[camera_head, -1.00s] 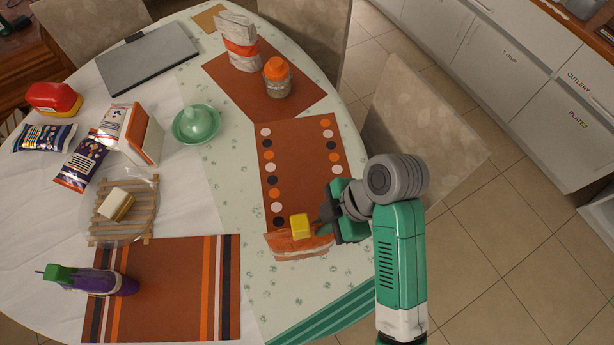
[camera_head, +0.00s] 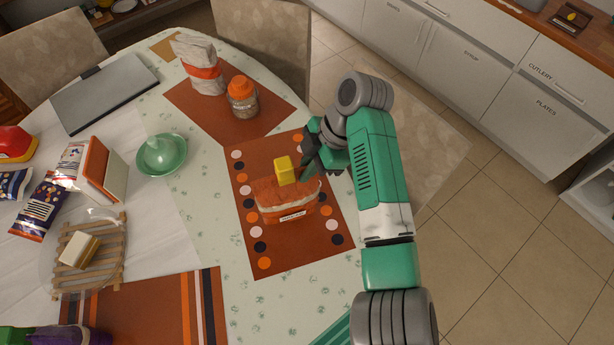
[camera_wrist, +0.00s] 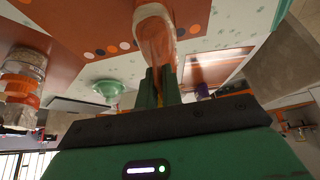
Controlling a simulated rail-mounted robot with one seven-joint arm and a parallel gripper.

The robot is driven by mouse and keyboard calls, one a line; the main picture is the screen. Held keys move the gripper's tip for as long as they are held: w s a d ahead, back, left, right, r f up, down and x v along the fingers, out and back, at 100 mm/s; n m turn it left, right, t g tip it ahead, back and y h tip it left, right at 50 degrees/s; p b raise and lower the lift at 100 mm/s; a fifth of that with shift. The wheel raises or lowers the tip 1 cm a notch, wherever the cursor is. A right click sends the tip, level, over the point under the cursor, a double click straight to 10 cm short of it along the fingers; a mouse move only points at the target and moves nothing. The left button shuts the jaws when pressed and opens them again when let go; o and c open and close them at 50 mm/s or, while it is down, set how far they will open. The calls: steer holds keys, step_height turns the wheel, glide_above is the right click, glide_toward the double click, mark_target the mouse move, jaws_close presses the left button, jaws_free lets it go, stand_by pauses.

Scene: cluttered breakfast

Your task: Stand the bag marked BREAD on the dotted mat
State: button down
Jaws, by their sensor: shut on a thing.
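The bag (camera_head: 283,205) is orange-brown with a white band and a small label too small to read. A yellow block-like piece (camera_head: 285,170) is at its top. The bag appears over the middle of the dotted mat (camera_head: 295,258), a brown mat with rows of orange, white and dark dots. My gripper (camera_head: 310,165) is shut on the bag's top from the far right side. In the wrist view the bag (camera_wrist: 154,35) sits between the fingers (camera_wrist: 160,88). I cannot tell whether its base touches the mat.
An orange-lidded jar (camera_head: 243,98) and a white bag with an orange band (camera_head: 201,65) stand on a plain brown mat (camera_head: 190,105) behind. A green dish (camera_head: 162,156) is to the left. A striped mat (camera_head: 150,310) lies at front left.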

steer(key=shift+f+b, duration=0.45)
steer(key=shift+f, duration=1.35)
steer(key=c, duration=1.6)
jaws_free()
steer(key=shift+o, duration=0.2)
steer(key=shift+r, duration=0.1)
steer(key=p+v, duration=0.2)
steer(key=v, duration=1)
